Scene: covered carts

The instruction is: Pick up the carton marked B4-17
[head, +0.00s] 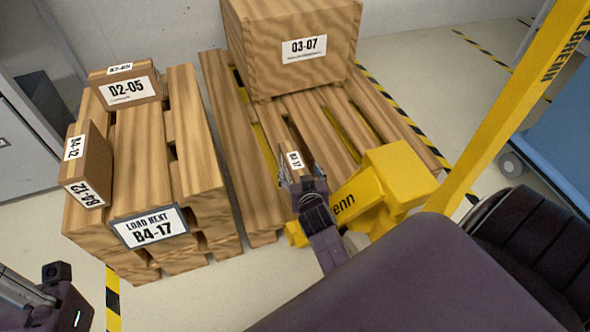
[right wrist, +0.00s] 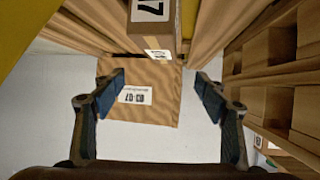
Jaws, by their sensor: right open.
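A small brown carton (head: 293,160) stands on the right-hand pallet. Its small white label ends in 17; the rest is hard to read. My right gripper (head: 300,179) is open and empty right in front of it, partly hiding it. In the right wrist view the carton (right wrist: 152,28) is at the top centre, between the lines of the two fingers and just past their tips (right wrist: 160,78). A sign (head: 148,227) reading LOAD NEXT B4-17 is on the front of the left pallet stack. My left gripper's fingers do not show.
A large carton Q3-07 (head: 300,75) stands at the back of the right pallet (head: 238,150). Cartons D2-05 (head: 128,100) and B4-12 (head: 98,160) are on the left stack (head: 185,110). A yellow pallet jack (head: 385,185) is close beside my right gripper. A blue cart (head: 555,140) stands at right.

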